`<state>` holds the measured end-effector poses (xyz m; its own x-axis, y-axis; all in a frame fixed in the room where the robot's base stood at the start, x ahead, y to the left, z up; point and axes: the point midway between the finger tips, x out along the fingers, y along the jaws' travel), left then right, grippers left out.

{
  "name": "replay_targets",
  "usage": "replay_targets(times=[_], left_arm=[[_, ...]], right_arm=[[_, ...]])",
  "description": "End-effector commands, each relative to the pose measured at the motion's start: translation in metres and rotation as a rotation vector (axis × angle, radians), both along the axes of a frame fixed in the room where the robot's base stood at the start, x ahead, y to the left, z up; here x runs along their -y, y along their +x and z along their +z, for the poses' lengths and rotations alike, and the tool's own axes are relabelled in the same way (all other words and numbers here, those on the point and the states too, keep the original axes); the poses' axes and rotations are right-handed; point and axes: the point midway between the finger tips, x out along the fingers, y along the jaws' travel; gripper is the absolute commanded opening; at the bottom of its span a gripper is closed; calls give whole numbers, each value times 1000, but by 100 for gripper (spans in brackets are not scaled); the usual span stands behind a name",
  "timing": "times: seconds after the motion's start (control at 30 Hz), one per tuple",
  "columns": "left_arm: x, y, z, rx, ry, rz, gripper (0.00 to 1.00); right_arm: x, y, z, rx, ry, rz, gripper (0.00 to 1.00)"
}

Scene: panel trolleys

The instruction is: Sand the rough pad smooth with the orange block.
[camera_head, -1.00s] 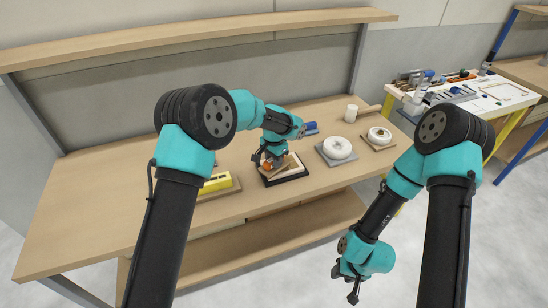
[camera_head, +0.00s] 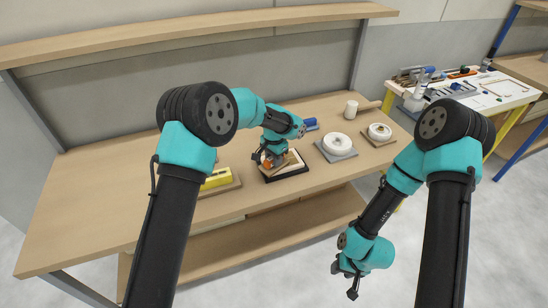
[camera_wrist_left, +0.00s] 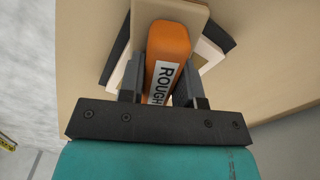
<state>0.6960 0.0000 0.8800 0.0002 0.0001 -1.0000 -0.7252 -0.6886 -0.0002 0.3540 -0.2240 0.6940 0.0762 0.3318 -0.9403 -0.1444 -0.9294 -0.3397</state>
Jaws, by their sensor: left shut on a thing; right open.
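The orange block (camera_wrist_left: 168,50) has a white label reading "ROUGH" and sits between the jaws of my left gripper (camera_wrist_left: 168,85), which is shut on it. In the head view my left gripper (camera_head: 268,159) holds the orange block (camera_head: 266,162) low over the pad (camera_head: 294,162), a tan and white piece on a black base (camera_head: 290,175). The wrist view shows the tan pad surface (camera_wrist_left: 180,12) beyond the block; whether they touch is hidden. My right gripper (camera_head: 346,279) is open and empty, hanging in front of the bench.
A yellow piece on a board (camera_head: 217,179) lies left of the pad. White discs on square plates (camera_head: 337,143) (camera_head: 380,132) and a white cylinder (camera_head: 351,109) stand to the right. The left part of the bench (camera_head: 100,200) is clear. A shelf (camera_head: 200,32) runs above.

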Motion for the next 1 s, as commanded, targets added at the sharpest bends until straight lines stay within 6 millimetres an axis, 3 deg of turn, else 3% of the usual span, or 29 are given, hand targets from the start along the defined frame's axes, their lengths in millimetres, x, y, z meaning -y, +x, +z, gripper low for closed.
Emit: replay_targets(times=[1.0], left_arm=[[67,26,4,1,0,0,0]], right_arm=[[0,0,0,0,0,0,43]])
